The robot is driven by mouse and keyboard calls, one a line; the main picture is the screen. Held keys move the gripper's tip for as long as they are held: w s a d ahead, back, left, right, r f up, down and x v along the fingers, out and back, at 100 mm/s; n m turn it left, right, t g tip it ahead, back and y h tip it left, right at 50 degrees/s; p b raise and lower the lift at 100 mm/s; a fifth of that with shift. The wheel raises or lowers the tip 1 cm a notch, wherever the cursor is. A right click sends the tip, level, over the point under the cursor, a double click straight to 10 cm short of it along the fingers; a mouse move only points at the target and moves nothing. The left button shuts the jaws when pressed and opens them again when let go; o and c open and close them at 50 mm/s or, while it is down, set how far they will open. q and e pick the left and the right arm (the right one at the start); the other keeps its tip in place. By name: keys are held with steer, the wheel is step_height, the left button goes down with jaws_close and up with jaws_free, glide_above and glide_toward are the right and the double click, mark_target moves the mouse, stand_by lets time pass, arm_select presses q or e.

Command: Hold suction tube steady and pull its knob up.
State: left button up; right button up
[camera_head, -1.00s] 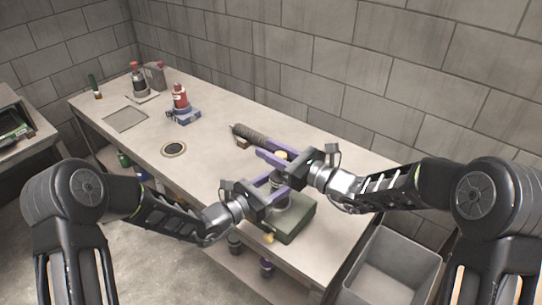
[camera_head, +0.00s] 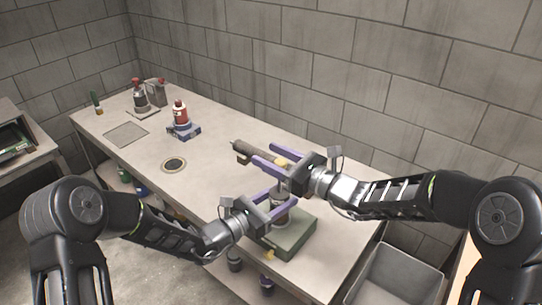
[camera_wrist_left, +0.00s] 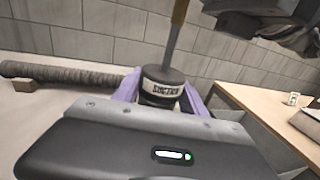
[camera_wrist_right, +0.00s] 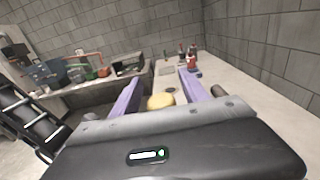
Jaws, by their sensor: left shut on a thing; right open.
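The suction tube (camera_wrist_left: 162,86), a dark cylinder with a white label, stands upright over a green box in the head view. My left gripper (camera_head: 284,200) is shut on the tube, with a finger on each side of it. A thin metal rod (camera_wrist_left: 176,38) rises from the tube top. The yellow knob (camera_head: 281,163) is up at the level of my right gripper (camera_head: 261,153). My right gripper is open, and the knob (camera_wrist_right: 160,101) sits between its fingers close to the palm. Whether the fingers touch it I cannot tell.
The green box (camera_head: 300,235) sits near the table's front edge. A dark ribbed tube (camera_wrist_left: 65,73) lies beyond the grippers. A red bottle (camera_head: 181,113) on a blue stand is farther back left. A grey bin (camera_head: 400,275) stands right of the table.

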arm_select(q)
steer(key=shift+f, duration=0.1)
arm_select(e)
steer(key=shift+d, duration=0.1)
steer(key=v, duration=1.2)
arm_select(q)
steer(key=o, duration=1.6)
steer(key=v, duration=1.2)
steer(key=shift+s, duration=0.1)
